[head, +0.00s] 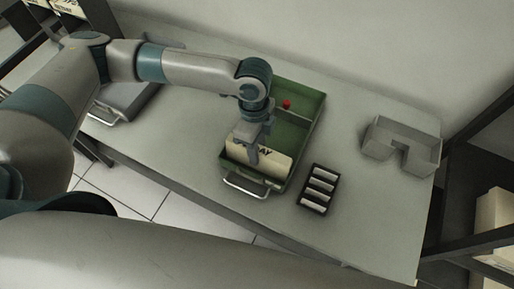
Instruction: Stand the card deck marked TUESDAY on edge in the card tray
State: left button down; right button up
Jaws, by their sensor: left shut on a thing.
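The green card tray (309,112) stands on the grey table, with a metal handle at its near end. A cream card deck (274,165) is upright on edge in the near part of the tray. Dark letters ending in "AY" show on it; the rest of the marking is hidden by my gripper. My left gripper (252,154) reaches down into the tray and is shut on the deck. Whether the deck touches the tray floor cannot be told. My right gripper is not in view.
A small red thing (287,104) is in the tray's far part. A black rack with white rolls (318,188) lies right of the tray. A grey open bin (402,148) stands farther right. A grey case (127,100) is at left. The table between rack and bin is clear.

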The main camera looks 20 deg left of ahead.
pick_arm(q)
jog(key=c, duration=1.4)
grip_release()
jog(key=shift+w+r, duration=0.1)
jog(key=shift+r, duration=0.45)
notch_tip(320, 180, up, 16)
jog(key=w+a+b, duration=0.1)
jog(key=w+b, duration=0.1)
jog(key=b, duration=0.2)
jog(key=shift+a, duration=0.1)
